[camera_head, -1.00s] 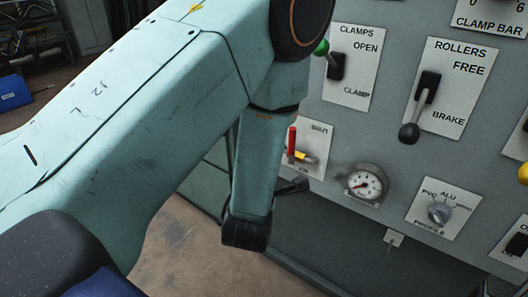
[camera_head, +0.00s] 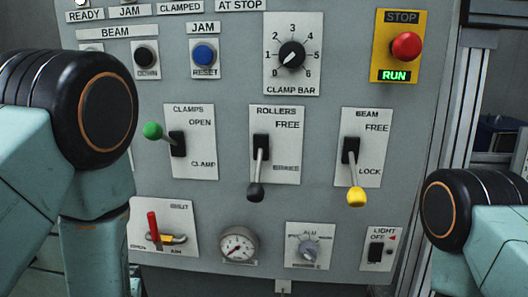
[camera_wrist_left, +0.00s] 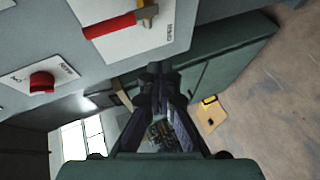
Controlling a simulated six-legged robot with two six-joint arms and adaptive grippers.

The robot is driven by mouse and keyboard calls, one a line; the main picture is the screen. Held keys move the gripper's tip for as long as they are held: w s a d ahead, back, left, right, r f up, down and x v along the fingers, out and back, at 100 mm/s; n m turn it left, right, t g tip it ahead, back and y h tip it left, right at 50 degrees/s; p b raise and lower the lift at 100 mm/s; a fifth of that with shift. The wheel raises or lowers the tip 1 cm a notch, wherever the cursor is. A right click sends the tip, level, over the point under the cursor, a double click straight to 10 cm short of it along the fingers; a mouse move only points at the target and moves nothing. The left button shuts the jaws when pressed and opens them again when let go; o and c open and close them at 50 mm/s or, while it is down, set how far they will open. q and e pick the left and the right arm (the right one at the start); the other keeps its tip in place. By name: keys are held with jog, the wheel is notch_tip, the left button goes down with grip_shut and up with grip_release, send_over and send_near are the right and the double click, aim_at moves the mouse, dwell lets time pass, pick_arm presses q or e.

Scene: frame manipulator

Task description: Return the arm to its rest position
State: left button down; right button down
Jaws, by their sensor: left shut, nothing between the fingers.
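My left arm (camera_head: 35,170) stands at the left edge of the head view, its dark round joint in front of the panel's left side. My left gripper (camera_wrist_left: 160,78) shows in the left wrist view, where its dark fingers are closed together with nothing between them. It is apart from the panel, beside the white plate with the red-handled air valve. My right arm (camera_head: 480,225) enters the head view at the lower right; its gripper is out of view.
The grey control panel (camera_head: 230,90) fills the head view. A green-knobbed clamps lever (camera_head: 153,131), rollers lever (camera_head: 256,190), yellow-knobbed beam lever (camera_head: 356,196) and red-handled air valve (camera_head: 153,226) stick out. The wrist view shows brown floor (camera_wrist_left: 270,80) at right.

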pick_arm(q)
jog(key=s+d+f+m+g+h+p, duration=0.1)
jog(key=s+d+f+m+g+h, duration=0.15)
jog(key=s+f+m, duration=0.35)
jog(key=s+d+f+m+g+h+p, duration=0.1)
jog(key=s+f+m+g, duration=0.35)
jog(key=m, duration=0.35)
jog(key=s+d+f+m+g+h+p, duration=0.1)
jog(key=s+f+m+g+p, duration=0.1)
jog(key=s, duration=0.8)
jog(key=s+d+f+m+g+h+p, duration=0.1)
jog(key=s+f+m+g, duration=0.2)
jog(key=s, duration=0.7)
jog(key=shift+s+f+m+g+p, duration=0.25)
jog(key=shift+m+g+p, duration=0.15)
jog(key=shift+g, duration=0.2)
